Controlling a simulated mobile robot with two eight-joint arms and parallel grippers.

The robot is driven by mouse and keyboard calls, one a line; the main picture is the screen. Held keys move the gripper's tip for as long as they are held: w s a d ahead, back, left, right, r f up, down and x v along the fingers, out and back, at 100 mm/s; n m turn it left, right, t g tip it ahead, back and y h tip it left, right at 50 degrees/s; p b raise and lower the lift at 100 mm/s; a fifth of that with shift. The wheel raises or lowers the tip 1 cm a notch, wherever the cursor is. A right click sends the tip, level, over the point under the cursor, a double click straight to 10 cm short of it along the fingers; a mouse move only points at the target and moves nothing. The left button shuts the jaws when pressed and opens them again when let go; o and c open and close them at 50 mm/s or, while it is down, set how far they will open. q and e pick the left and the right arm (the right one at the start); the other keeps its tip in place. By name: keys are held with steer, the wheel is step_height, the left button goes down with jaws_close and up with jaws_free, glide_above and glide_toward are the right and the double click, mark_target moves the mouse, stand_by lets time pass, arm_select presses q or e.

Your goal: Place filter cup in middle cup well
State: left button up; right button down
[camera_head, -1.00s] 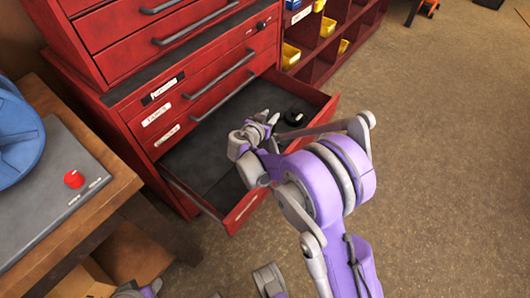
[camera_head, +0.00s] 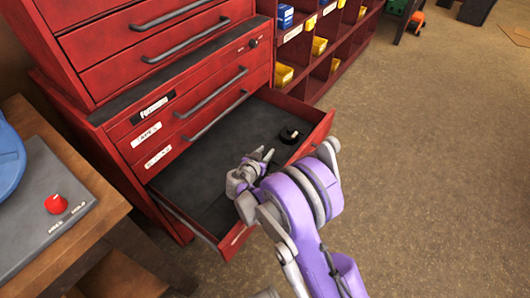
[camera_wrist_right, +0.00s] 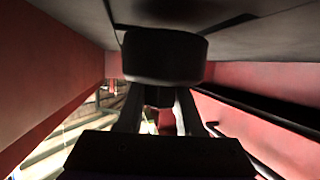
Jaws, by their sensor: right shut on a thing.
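My right gripper (camera_head: 264,156) is inside the open red drawer (camera_head: 319,138), low over its dark floor. In the right wrist view a black, short round part (camera_wrist_right: 163,57) overlaps the ends of the fingers (camera_wrist_right: 158,105), and the jaws are shut on it. I cannot tell for sure that this is the filter cup. In the head view the held part is hard to see against the dark drawer. A separate black round object (camera_head: 289,135) lies on the drawer floor, to the right of and beyond the fingers. No middle cup well can be made out. My left gripper is not in view.
Drawer walls stand close around my right gripper. Closed drawers with handles (camera_head: 212,92) rise behind it. A bench (camera_head: 112,198) at left carries a grey panel with a red knob (camera_head: 57,204) and a blue object (camera_head: 8,158). Open floor (camera_head: 430,180) lies to the right.

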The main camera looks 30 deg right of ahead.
steer(key=shift+f+b, duration=0.5)
steer(key=shift+f, duration=0.1)
steer(key=c, duration=0.5)
jaws_free()
steer(key=shift+c, duration=0.2)
steer(key=shift+r, duration=0.15)
steer(key=shift+r+p, duration=0.35)
steer(key=shift+p, duration=0.05)
steer(key=p+v, duration=0.2)
steer(key=v, duration=1)
steer(key=shift+r, duration=0.2)
